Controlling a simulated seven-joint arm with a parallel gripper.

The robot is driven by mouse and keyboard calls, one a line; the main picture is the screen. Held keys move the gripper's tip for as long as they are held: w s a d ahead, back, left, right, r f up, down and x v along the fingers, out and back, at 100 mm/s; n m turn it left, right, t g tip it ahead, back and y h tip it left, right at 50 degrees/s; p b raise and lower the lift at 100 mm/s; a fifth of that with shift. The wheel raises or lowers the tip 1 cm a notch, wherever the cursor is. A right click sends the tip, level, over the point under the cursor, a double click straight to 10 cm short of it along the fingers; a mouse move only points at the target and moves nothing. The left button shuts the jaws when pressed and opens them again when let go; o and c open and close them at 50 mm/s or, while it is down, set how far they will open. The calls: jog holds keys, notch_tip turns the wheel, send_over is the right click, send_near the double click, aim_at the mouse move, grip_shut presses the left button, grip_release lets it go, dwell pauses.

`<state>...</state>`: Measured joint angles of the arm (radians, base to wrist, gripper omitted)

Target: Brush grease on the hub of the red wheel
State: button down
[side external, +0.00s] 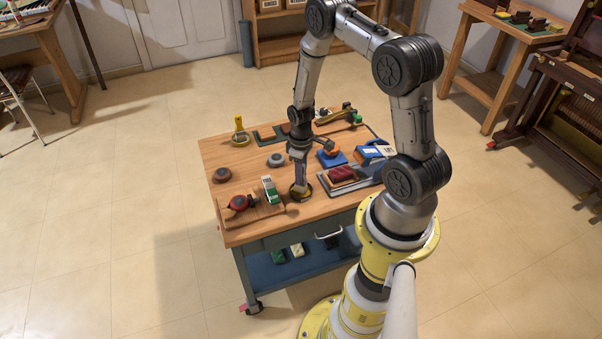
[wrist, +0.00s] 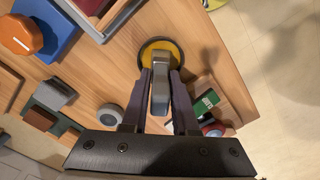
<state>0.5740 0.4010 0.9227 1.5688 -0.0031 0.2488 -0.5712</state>
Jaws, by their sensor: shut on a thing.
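My gripper (side external: 299,180) points down near the table's front edge. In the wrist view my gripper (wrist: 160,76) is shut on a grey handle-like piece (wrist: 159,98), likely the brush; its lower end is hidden. Below it is a round dark-rimmed dish with yellow inside (wrist: 178,50), likely the grease, also in the side view (side external: 306,192). I cannot tell whether the piece touches the yellow. A red wheel with a dark hub (side external: 239,203) sits on a wooden stand (side external: 262,212) at the front left; the wheel shows partly in the wrist view (wrist: 213,130).
A green-and-white box (side external: 270,190) stands beside the red wheel. A brownish round piece (side external: 222,174) and a grey one (side external: 276,160) lie behind. An orange knob on a blue base (side external: 331,154) and a dark red block (side external: 341,174) are to the right. Bare wood lies between.

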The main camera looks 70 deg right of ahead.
jog(key=shift+f, duration=0.5)
dwell(0.8)
jog(key=shift+r, duration=0.1)
dwell(0.3)
jog(key=shift+r, duration=3.45)
